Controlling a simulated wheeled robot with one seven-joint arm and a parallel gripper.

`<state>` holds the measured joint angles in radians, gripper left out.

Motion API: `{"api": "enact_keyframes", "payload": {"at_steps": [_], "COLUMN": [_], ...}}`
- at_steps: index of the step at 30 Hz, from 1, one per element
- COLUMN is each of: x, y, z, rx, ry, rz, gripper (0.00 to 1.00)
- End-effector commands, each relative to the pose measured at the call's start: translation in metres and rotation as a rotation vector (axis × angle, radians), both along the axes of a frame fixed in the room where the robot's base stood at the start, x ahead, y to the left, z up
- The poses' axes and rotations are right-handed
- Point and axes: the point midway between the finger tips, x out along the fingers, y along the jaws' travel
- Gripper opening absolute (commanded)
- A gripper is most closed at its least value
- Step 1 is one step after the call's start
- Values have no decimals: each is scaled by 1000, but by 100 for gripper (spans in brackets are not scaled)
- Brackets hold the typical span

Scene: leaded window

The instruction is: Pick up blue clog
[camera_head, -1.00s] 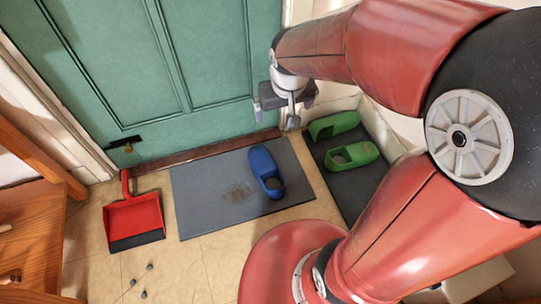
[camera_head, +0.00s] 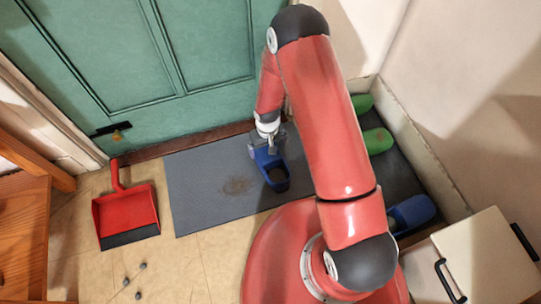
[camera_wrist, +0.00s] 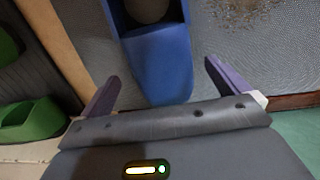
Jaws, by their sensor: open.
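A blue clog (camera_head: 277,176) lies on the grey doormat (camera_head: 205,200) in front of the green door. In the wrist view the clog (camera_wrist: 158,62) shows its closed toe towards my gripper and its dark opening at the top. My gripper (camera_head: 265,146) is above the toe end of the clog. In the wrist view my gripper (camera_wrist: 162,84) is open, with one purple finger on each side of the toe. I cannot tell whether the fingers touch it. A second blue shoe (camera_head: 412,212) lies at the right, partly hidden by my arm.
Two green clogs (camera_head: 377,140) (camera_head: 362,103) lie on a dark mat (camera_head: 400,178) beside the right wall. A red dustpan (camera_head: 126,213) and small dark bits (camera_head: 134,281) are on the floor at left. A white cabinet (camera_head: 485,255) stands front right, wooden furniture (camera_head: 22,220) at left.

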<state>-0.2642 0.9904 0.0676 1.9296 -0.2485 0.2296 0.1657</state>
Motion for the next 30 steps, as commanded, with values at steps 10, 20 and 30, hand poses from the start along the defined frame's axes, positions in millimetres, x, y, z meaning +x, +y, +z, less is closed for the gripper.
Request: {"api": "enact_keyframes", "payload": {"at_steps": [10,20,30], "x": [-2,-2,-2], "y": [-2,-2,-2], "z": [-47,-70,-69], "rx": [-1,-1,-1], "ry": [2,-1,0], "rz": [-1,-1,-1], "gripper": [100,100,72]}}
